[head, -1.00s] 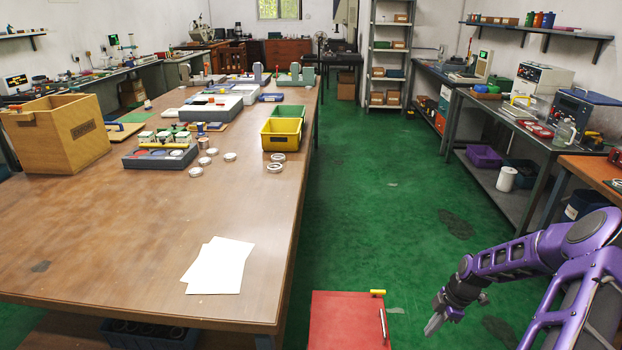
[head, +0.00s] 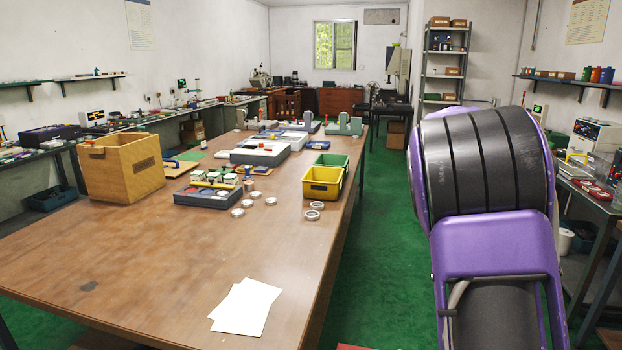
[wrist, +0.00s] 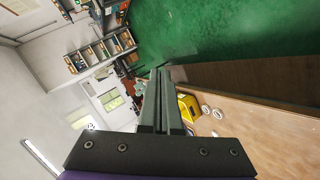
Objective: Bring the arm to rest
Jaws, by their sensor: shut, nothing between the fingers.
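My gripper (wrist: 161,100) shows in the wrist view with its two fingers together and nothing between them. It is raised clear of the table, and the room appears turned on its side behind it. In the head view my purple and black arm stands large at the right and hides part of the aisle; the gripper itself is not seen there.
The long wooden table (head: 150,270) fills the left and middle. On it are a wooden box (head: 120,168), a yellow bin (head: 322,182), a grey tray (head: 207,197), several bearing rings and white papers (head: 245,306). The green floor (head: 385,240) beside the table is open.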

